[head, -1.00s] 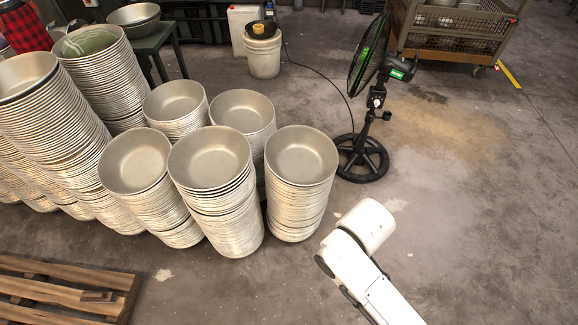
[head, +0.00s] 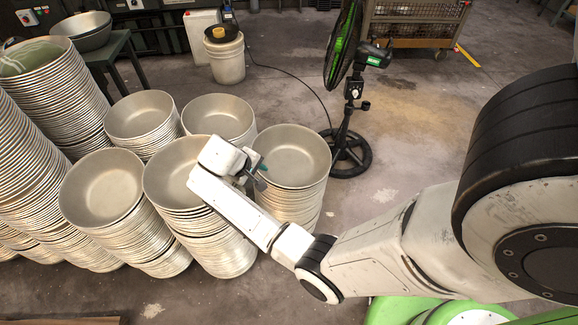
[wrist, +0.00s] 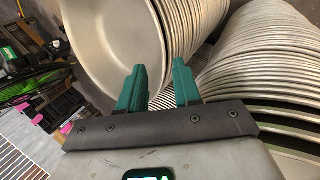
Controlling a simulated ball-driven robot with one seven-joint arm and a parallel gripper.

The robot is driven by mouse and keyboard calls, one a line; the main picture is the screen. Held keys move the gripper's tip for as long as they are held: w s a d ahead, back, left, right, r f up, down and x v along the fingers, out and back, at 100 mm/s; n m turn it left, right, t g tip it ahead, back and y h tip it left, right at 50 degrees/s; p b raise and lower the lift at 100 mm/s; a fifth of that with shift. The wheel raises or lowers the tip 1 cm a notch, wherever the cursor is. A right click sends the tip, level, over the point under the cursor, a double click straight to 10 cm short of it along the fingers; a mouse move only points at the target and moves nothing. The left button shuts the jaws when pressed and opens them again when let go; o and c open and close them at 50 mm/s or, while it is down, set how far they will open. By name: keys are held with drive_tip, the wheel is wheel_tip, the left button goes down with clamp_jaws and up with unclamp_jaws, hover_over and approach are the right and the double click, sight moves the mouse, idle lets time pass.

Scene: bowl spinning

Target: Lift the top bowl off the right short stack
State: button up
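The right short stack (head: 292,200) of metal bowls stands at the front right of the stacks in the head view. Its top bowl (head: 292,152) is empty with its mouth upward. My gripper (head: 258,170) is at this bowl's left rim, beside the neighbouring stack. In the wrist view the two green fingers of my gripper (wrist: 160,78) are apart. A bowl (wrist: 108,38) with its rim and stacked sides lies just beyond the fingertips. I cannot tell whether the rim is between the fingers or touches them.
The middle front stack (head: 212,235) is close left of my gripper, partly hidden by my arm; a stack also fills the right of the wrist view (wrist: 262,65). A black fan (head: 350,90) stands behind right. Several other stacks are left; floor on the right is open.

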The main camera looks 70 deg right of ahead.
drive_tip(key=shift+b+x, duration=0.3)
drive_tip(key=shift+x, duration=3.1)
drive_tip(key=shift+s+a, duration=0.1)
drive_tip(key=shift+s, duration=0.05)
drive_tip(key=shift+c, duration=0.4)
clamp_jaws()
drive_tip(key=shift+r, duration=0.1)
